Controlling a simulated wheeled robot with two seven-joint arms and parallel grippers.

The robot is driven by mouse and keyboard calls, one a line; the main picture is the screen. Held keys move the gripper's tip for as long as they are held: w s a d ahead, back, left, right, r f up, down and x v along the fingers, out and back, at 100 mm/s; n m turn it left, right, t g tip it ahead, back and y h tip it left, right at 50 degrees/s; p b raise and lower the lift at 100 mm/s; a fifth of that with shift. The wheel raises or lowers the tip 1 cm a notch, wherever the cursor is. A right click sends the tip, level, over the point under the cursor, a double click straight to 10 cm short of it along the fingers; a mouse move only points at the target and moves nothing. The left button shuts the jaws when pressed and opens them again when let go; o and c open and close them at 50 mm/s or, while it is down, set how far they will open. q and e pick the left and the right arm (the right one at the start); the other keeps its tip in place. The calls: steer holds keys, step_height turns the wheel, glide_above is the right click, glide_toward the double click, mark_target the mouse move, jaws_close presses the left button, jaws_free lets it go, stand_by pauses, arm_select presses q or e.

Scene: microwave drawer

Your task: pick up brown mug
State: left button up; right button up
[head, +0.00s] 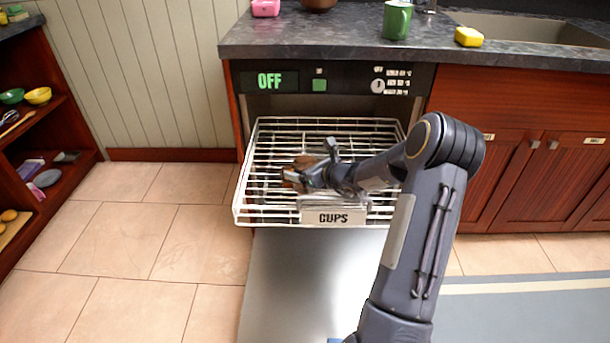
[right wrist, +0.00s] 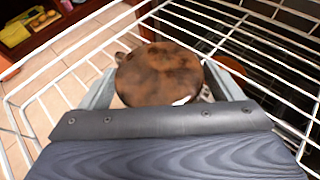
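The brown mug (head: 290,173) is in the white wire rack labelled CUPS, with my right gripper (head: 318,174) at it. In the right wrist view the mug (right wrist: 160,75) shows as a round, mottled brown face between the two grey fingers of my right gripper (right wrist: 160,88). One finger is on each side, close to the mug. A small gap shows by the left finger, and I cannot tell whether both fingers press on it. The mug's lower part is hidden. My left gripper is out of view.
The pulled-out wire rack (head: 240,208) has wires all round the mug. A reddish item (right wrist: 236,70) lies behind the mug. On the counter (head: 300,40) above stand a green mug (head: 397,20) and a yellow sponge (head: 468,37). The floor at left is clear.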

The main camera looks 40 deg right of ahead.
mark_target(300, 158)
steer(key=c, duration=1.1)
steer(key=shift+c, duration=0.2)
steer(key=shift+r, duration=0.15)
steer(key=shift+r, duration=0.3)
step_height(300, 158, up, 2)
steer(key=shift+r+p, duration=0.15)
steer(key=shift+p, duration=0.55)
steer(key=s+a+r+p, duration=0.1)
steer(key=s+a+r, duration=0.6)
steer(key=a+r, duration=0.4)
step_height(300, 158, up, 9)
steer(key=p, duration=0.8)
steer(key=shift+s+a, duration=0.2)
steer(key=shift+a, duration=0.2)
